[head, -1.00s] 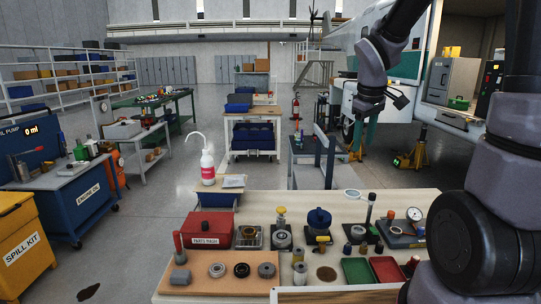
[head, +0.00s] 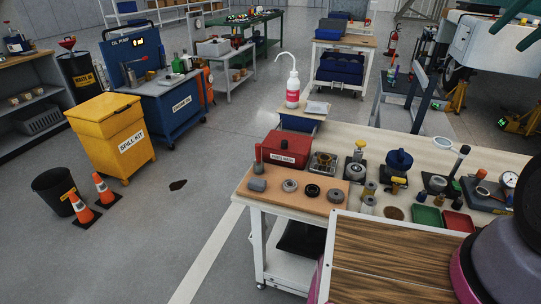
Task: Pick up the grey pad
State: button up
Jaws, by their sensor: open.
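A small grey pad (head: 257,185) lies at the left end of the tan mat on the workbench, in front of the red parts wash box. It sits left of a row of round metal parts and looks like a small rounded block. My gripper (head: 507,28) shows only in part at the top right corner of the head view, as teal fingers spread apart with nothing between them. It is far from the pad, above and to the right. The rest of my gripper is out of frame.
The red box (head: 286,149) stands close behind the pad. A wooden-topped tray (head: 385,262) with a white rim is at the front right. Round parts (head: 312,191), pots and small trays crowd the bench.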

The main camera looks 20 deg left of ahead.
aim_at(257, 184)
jog(key=u, duration=1.2)
